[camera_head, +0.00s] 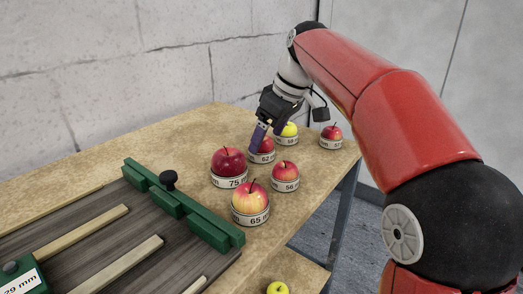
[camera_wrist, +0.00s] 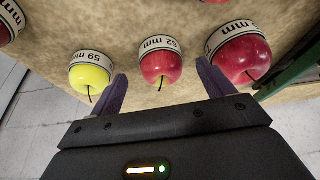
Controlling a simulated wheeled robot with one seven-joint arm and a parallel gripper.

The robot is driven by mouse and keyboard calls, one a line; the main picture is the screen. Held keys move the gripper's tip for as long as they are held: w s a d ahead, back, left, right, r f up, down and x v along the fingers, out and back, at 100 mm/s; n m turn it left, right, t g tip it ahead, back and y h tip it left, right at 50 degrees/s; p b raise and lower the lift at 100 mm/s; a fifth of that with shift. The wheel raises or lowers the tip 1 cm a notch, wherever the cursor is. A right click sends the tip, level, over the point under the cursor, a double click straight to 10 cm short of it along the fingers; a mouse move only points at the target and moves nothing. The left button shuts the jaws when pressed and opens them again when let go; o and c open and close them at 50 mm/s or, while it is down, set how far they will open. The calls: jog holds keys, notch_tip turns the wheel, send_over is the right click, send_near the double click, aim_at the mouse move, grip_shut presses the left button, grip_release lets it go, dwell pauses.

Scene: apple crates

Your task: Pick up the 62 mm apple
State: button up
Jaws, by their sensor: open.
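The 62 mm apple (camera_head: 267,144) is red and sits in a white ring label on the wooden table, partly hidden by my gripper (camera_head: 260,136) in the head view. In the wrist view the same apple (camera_wrist: 161,64) lies between the lines of the two fingers, its stem toward the gripper. My gripper (camera_wrist: 162,72) is open and empty, with a gap on each side of the apple. A finger appears close to the apple in the head view; I cannot tell whether it touches.
A yellow apple (camera_wrist: 90,76) and a large red apple (camera_wrist: 240,52) flank it closely. The 75 (camera_head: 228,160), 65 (camera_head: 251,196) and 56 (camera_head: 285,173) apples stand nearer, and another red apple (camera_head: 332,131) stands right. A green-edged sorting board (camera_head: 190,207) lies left.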

aim_at(266, 139)
jog(key=x, duration=0.3)
jog(key=shift+a+f, duration=0.2)
jog(key=shift+f, duration=0.1)
jog(key=c, duration=1.1)
jog(key=shift+r, duration=0.1)
